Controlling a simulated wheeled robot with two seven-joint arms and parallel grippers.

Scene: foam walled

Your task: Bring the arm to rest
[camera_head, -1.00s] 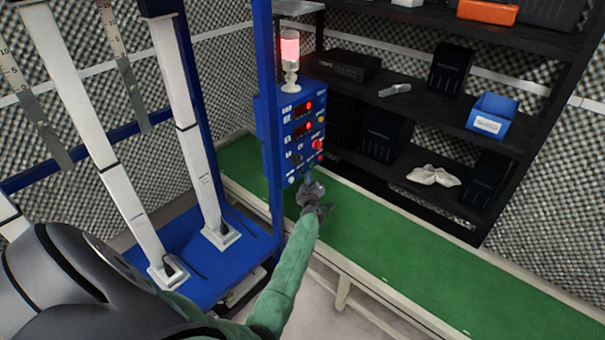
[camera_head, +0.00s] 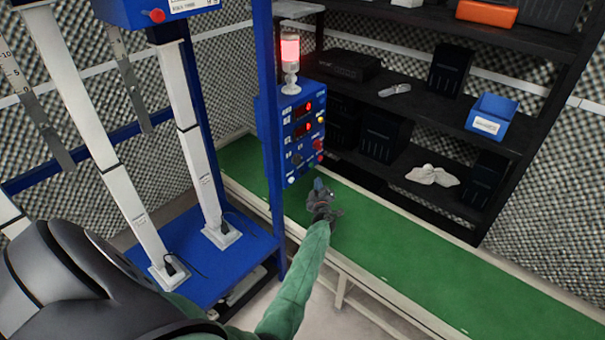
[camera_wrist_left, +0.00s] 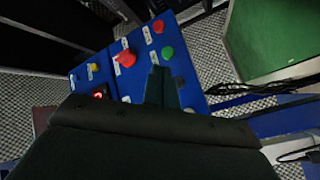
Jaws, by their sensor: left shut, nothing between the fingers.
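My left gripper (camera_head: 321,188) is at the end of the green-sleeved arm (camera_head: 300,280) in the middle of the head view. It is shut with nothing in it. It is in front of and a little below the blue control panel (camera_head: 304,130), over the green bench top, apart from the panel. In the left wrist view, the shut fingers (camera_wrist_left: 161,88) show against the panel face, with a red knob (camera_wrist_left: 125,58) and a green button (camera_wrist_left: 167,53) beyond them. My right gripper is not in view.
A blue frame with white columns (camera_head: 190,130) stands at left. A lit red lamp (camera_head: 290,50) tops the panel. The green bench (camera_head: 400,250) is clear at right. Behind it, a black shelf (camera_head: 420,100) holds boxes, a blue bin (camera_head: 492,117) and a white cloth (camera_head: 433,175).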

